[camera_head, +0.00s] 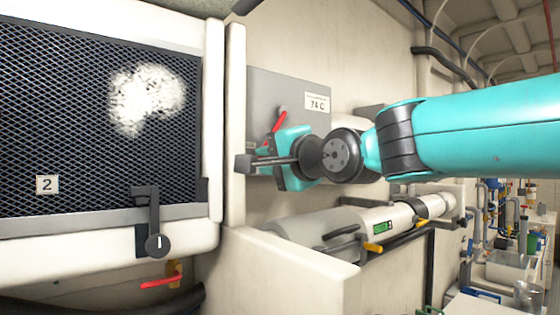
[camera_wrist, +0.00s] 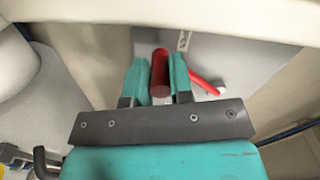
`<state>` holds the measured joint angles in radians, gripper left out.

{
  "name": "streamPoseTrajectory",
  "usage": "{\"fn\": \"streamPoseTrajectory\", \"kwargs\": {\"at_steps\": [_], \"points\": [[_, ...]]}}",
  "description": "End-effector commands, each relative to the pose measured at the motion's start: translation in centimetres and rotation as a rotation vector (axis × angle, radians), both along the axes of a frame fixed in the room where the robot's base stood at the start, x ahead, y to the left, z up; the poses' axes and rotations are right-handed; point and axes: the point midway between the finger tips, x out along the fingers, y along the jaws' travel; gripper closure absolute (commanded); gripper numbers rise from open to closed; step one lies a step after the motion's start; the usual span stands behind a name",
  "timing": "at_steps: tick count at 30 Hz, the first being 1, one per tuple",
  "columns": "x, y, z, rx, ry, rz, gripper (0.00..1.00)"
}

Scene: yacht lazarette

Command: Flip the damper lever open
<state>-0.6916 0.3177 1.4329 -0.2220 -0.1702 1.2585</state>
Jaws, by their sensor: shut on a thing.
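A grey plate (camera_head: 262,92) on the pale wall carries a label (camera_head: 317,102) reading "74 C". A red lever (camera_head: 280,121) shows in front of this plate, beside my gripper (camera_head: 287,148). In the wrist view, my gripper (camera_wrist: 160,84) has its two teal fingers closed on either side of a thick red grip (camera_wrist: 160,68). A thinner red rod (camera_wrist: 203,80) with a pale end slants down to the right, just outside the right finger. In the head view, my gripper and wrist hide the fingertips and part of the plate.
A mesh panel (camera_head: 80,120) marked 2, with a black latch (camera_head: 153,215), stands at the left. A red-handled valve (camera_head: 160,281) is below it. A pale cylinder (camera_head: 385,222) with yellow clips lies below my arm. A pale partition (camera_head: 236,130) stands close left of my gripper.

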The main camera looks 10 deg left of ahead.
Motion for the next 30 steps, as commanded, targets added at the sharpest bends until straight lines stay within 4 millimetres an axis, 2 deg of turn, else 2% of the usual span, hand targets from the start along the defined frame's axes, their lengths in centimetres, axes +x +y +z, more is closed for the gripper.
{"fn": "streamPoseTrajectory", "kwargs": {"at_steps": [1, 9, 10, 13, 23, 26, 30], "points": [[-0.3, 0.2, 0.5, 0.007, -0.008, 0.007, 1.0], [-0.2, 0.1, 0.7, 0.009, -0.012, 0.005, 1.0], [-0.2, 0.1, 0.7, 0.009, -0.012, 0.005, 0.77], [-0.2, 0.0, 0.6, 0.008, -0.011, 0.004, 0.54], [-0.2, -0.3, 0.3, 0.004, -0.007, -0.001, 0.54], [-0.8, -1.2, 0.1, 0.006, -0.009, -0.002, 0.54], [-2.5, -3.4, -0.1, 0.006, -0.01, -0.002, 0.54]]}}
